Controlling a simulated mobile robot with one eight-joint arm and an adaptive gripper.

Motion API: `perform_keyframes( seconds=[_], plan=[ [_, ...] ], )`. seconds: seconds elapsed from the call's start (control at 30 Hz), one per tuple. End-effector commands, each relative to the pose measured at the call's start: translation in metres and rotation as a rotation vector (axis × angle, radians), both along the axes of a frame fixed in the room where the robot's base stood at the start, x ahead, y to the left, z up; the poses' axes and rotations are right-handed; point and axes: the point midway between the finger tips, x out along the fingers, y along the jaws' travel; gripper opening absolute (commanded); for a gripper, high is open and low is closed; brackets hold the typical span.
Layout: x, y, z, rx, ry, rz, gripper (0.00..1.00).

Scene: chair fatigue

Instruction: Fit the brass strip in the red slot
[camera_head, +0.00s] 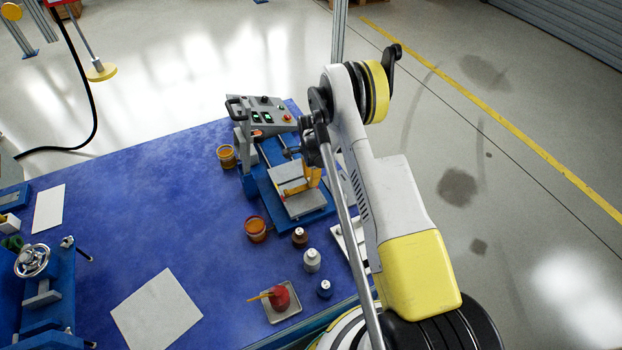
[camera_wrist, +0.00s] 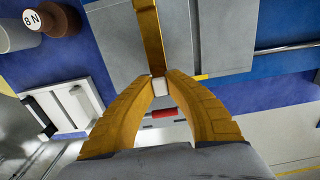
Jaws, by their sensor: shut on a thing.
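My gripper (camera_wrist: 158,82) is shut on the brass strip (camera_wrist: 150,36). The strip runs from between the orange fingertips to the top edge in the wrist view. In the head view my gripper (camera_head: 309,178) is over the grey plates of the blue test rig, and the strip (camera_head: 294,189) shows as a thin yellow bar at the plates. A small red piece (camera_wrist: 165,113) shows between the fingers in the wrist view; I cannot tell if it is the red slot. Whether the strip's far end touches anything is out of view.
The blue rig (camera_head: 318,217) has a grey control box (camera_head: 263,116) behind it. Amber jars (camera_head: 256,229), small bottles (camera_head: 312,260) and a tray with a red pot (camera_head: 281,297) stand near it. Another blue machine (camera_head: 45,300) is at left. The blue table's middle is mostly clear.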

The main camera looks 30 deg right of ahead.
Motion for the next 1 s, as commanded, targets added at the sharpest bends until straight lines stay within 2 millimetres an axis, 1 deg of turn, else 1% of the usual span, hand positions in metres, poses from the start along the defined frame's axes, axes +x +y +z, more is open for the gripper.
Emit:
perform_keyframes(
  seconds=[0.63, 0.67, 0.7, 0.73, 1.0],
  plan=[
    [0.0, 0.0, -0.017, 0.0, 0.0, 0.0, 0.0],
    [0.0, 0.0, -0.017, 0.0, 0.0, 0.0, 0.17],
    [0.0, 0.0, -0.016, 0.0, 0.0, 0.0, 0.29],
    [0.0, 0.0, -0.016, 0.0, 0.0, 0.0, 0.37],
    [0.0, 0.0, -0.016, 0.0, 0.0, 0.0, 0.37]
  ],
)
